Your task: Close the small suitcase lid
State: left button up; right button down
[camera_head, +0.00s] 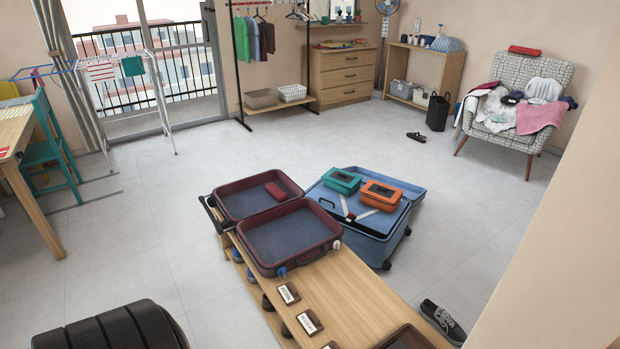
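The small maroon suitcase (290,262) lies open on the wooden bench, its two halves spread flat and joined along the middle. The near half has a dark blue-grey lining, looks empty and has a handle on its near side. The far half (238,216) holds a small red pouch (276,190). I cannot tell for certain which half is the lid. Neither of my grippers is in view.
A larger blue suitcase (375,250) stands open right beside the maroon one, with a teal box (341,181) and an orange box (381,195) on it. Labelled blocks (288,293) sit along the bench (350,300). A shoe (443,321) lies right.

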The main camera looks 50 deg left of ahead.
aim_at(300, 231)
jog(key=u, duration=1.45)
